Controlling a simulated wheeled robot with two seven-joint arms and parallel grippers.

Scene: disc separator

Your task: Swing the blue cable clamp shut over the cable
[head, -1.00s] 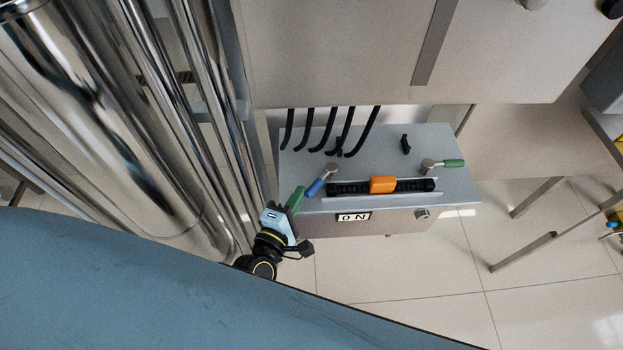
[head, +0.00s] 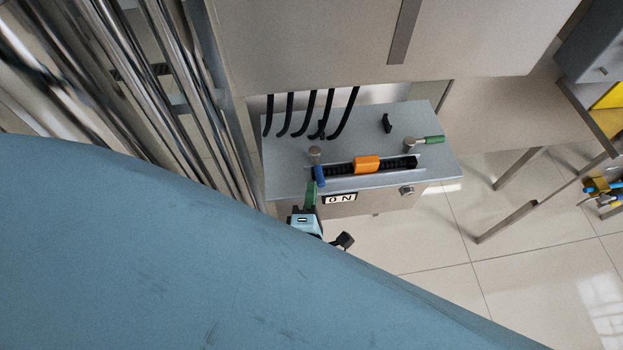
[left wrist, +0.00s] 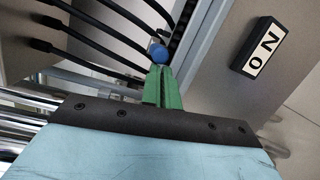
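The blue cable clamp (head: 319,176) is a short lever with a blue grip, on a round metal pivot at the left end of the cable channel. It points toward the box's front edge, beside the cable's left end. The black ribbed cable (head: 402,164) lies in the channel, under an orange block (head: 367,165). My left gripper (head: 311,184) has green fingers, which look shut together with nothing visible between them. Their tips are at the blue grip, which also shows just past them in the left wrist view (left wrist: 158,53); contact is unclear. My right gripper is out of view.
A green-handled lever (head: 434,140) sits at the channel's right end. Several black cables (head: 312,112) drop onto the back of the grey box (head: 285,178). A small black piece (head: 387,123) stands near the back right. An "ON" label (head: 341,198) and a knob (head: 406,191) are on the front.

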